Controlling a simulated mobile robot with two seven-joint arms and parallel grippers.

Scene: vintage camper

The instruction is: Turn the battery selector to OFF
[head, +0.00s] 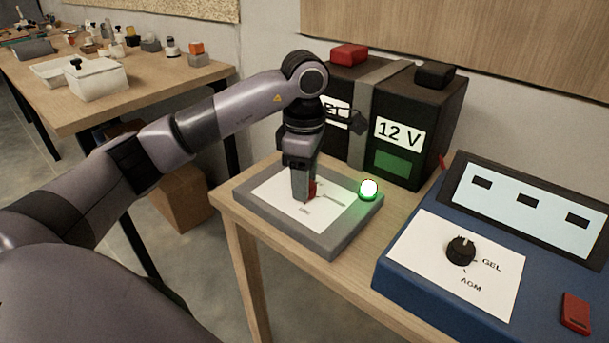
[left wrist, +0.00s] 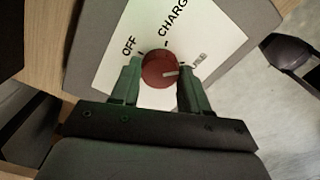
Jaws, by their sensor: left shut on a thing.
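The battery selector is a red round knob (left wrist: 158,70) on a white plate in a grey panel (head: 340,241). The plate carries the labels OFF (left wrist: 130,45) and CHARGE, and a third label (left wrist: 200,60) too blurred to read. The knob's white pointer line points right, toward the third label and away from OFF. My left gripper (left wrist: 158,82) is shut on the knob, one finger on each side. In the head view my left gripper (head: 305,196) comes down over the panel and hides most of the red knob (head: 313,188). My right gripper is not in view.
A lit green lamp (head: 369,189) stands on the panel's right corner. Black batteries (head: 420,115), one marked 12 V, stand behind. A blue charger (head: 400,290) with a black GEL/AGM knob (head: 460,250) and red switch (head: 576,312) is to the right.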

